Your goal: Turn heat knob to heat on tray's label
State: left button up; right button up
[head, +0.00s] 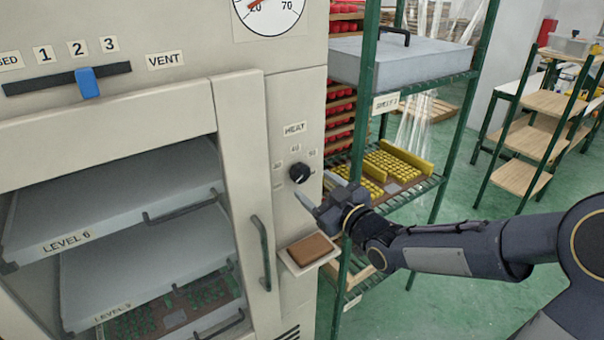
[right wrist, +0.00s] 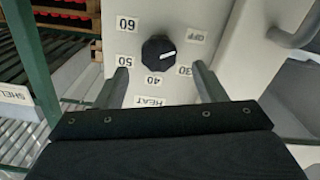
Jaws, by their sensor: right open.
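The black heat knob (head: 299,173) is on the cabinet's front panel below the HEAT label (head: 294,129). In the right wrist view the knob (right wrist: 158,51) appears upside down, with OFF, 30, 40, 50 and 60 around it. Its white mark points roughly between OFF and 30. My right gripper (head: 320,189) is open in front of the panel. Its fingers (right wrist: 164,84) are spread toward either side of the knob, with nothing between the tips; contact is not visible. Trays labelled LEVEL 6 (head: 110,218) and LEVEL with an unclear number (head: 150,265) are inside the cabinet. No heat value is readable on them.
A small ledge with a brown block (head: 310,249) sits below the knob. A vertical door handle (head: 262,252) is left of it. A green rack (head: 365,100) with a grey case and yellow items stands close on the right. A blue vent slider (head: 87,83) is upper left.

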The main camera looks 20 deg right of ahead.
aim_at(303, 176)
jog(key=p+x, duration=0.1)
jog(key=x, duration=0.4)
jog(key=shift+d, duration=0.1)
jog(key=c, duration=1)
